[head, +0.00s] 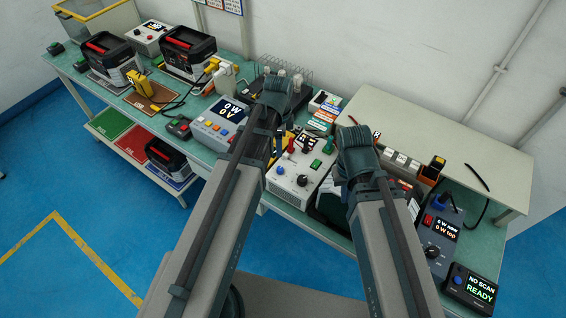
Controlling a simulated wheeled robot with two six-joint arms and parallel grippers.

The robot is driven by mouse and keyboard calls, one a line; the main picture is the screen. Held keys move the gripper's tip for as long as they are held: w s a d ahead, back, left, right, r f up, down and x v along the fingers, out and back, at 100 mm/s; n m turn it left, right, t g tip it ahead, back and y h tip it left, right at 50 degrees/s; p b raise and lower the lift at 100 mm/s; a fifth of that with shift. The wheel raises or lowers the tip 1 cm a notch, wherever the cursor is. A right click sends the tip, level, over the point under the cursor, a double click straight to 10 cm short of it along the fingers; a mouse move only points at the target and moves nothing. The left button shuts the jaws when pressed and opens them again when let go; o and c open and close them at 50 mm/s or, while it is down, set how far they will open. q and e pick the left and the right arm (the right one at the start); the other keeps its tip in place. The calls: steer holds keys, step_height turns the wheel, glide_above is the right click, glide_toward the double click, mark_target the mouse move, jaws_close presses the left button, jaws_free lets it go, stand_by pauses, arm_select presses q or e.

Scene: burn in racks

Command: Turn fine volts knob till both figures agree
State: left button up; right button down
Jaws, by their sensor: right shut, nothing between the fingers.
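A pale bench supply (290,184) stands on the teal bench between my two forearms. Its small dark display (308,142) has lit figures too small to read. On its face are a black knob (302,180), a blue knob (280,170) and a green button (315,164). No knob label is legible, so I cannot tell which is fine volts. My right gripper (350,160) is shut and empty to the right of the supply, its fingertips mostly hidden by its wrist. My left gripper (277,138) is at the supply's left edge, largely hidden by its arm; its jaws are unclear.
A meter (211,126) showing 0 W and 0 V stands left of the supply. A dark box (441,240) reading 0 W now, 0 W top and a NO SCAN READY scanner (472,288) are at right. A raised beige shelf (430,135) limits room behind. Black-and-red units (190,48) stand far left.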

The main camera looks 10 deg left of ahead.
mark_target(280, 169)
arm_select(q)
steer(key=shift+f, duration=0.15)
steer(key=f+b, duration=0.6)
steer(key=b, duration=0.1)
steer(key=f+b, duration=0.7)
steer(key=shift+w+f, duration=0.2)
steer(key=shift+f, duration=0.1)
jaws_close()
